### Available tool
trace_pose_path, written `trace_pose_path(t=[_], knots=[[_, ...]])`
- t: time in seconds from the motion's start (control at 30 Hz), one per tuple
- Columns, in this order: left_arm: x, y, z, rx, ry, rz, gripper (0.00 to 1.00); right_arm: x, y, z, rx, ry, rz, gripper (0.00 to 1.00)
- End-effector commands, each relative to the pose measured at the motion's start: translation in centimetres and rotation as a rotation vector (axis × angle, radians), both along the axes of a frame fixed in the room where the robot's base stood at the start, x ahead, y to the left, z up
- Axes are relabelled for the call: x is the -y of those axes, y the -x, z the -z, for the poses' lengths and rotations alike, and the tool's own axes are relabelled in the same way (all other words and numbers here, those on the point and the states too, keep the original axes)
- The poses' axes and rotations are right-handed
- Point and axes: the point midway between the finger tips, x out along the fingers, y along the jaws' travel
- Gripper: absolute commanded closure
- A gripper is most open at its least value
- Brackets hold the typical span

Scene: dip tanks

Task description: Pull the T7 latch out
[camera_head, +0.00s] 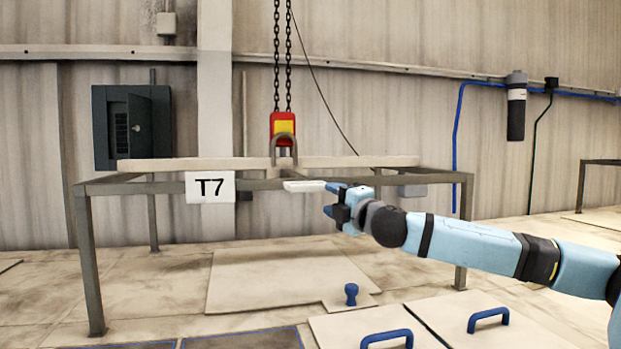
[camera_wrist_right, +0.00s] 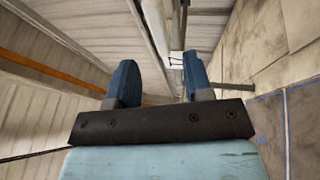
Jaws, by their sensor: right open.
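The T7 sign (camera_head: 209,187) hangs on the front rail of a grey metal frame (camera_head: 330,183). A short pale bar (camera_head: 303,186), which looks like the latch, sticks out at that rail to the right of the sign. My right gripper (camera_head: 329,199) is open just right of the bar, its fingers pointing left towards it. In the right wrist view the gripper (camera_wrist_right: 159,70) has its two blue fingers apart. A pale bar (camera_wrist_right: 174,25) shows beyond them, nearer the right finger; I cannot tell whether it touches. My left gripper is not in view.
A red and yellow hoist hook (camera_head: 283,127) hangs on chains above the frame. Floor covers with blue handles (camera_head: 388,338) and a blue knob (camera_head: 351,293) lie below. A dark electrical cabinet (camera_head: 115,127) is on the back wall.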

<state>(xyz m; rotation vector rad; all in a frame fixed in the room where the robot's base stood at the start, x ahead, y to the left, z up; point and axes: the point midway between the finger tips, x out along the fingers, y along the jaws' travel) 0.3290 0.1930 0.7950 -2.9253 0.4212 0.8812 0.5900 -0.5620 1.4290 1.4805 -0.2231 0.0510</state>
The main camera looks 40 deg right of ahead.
Motion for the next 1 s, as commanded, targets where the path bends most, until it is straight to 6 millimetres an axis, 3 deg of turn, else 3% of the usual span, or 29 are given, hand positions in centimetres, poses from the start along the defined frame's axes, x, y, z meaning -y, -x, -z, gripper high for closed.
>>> trace_pose_path(t=[0.03,0.6,1.0], knots=[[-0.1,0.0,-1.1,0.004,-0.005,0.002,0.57,-0.1,-0.6,-0.6,0.001,-0.008,-0.002,0.53],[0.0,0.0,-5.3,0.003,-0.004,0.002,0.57,0.8,-7.8,-1.7,0.001,-0.002,0.001,0.53],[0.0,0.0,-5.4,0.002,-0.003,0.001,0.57,0.9,-8.5,-1.5,0.000,0.001,0.000,0.56]])
